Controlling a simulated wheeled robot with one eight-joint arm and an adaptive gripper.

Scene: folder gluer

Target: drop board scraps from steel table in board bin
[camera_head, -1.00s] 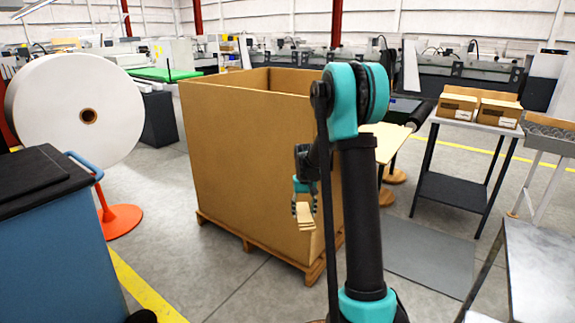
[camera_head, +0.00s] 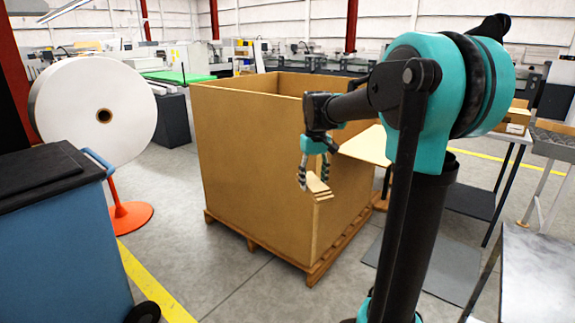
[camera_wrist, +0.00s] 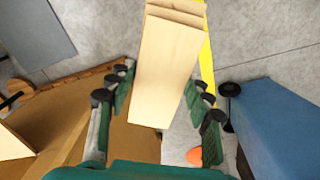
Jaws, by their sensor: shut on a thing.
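My gripper (camera_head: 313,180) is shut on a piece of tan board scrap (camera_head: 318,188). In the wrist view the scrap (camera_wrist: 168,65) lies between the fingers as a flat strip with layered, notched far ends; whether it is one piece or several I cannot tell. The board bin (camera_head: 245,165) is a tall open-topped brown box on a wooden pallet. The gripper hangs in front of its near right wall, below the rim, outside the box. The bin's floor is hidden. The steel table (camera_head: 540,265) stands at the lower right, partly cut off; its visible top is bare.
A blue cabinet (camera_head: 65,240) with a dark top stands at the left, a white paper roll (camera_head: 75,105) behind it. A tan board panel (camera_head: 368,146) sticks out right of the bin. A side table with boxes (camera_head: 515,118) stands behind my arm. Grey floor lies clear before the bin.

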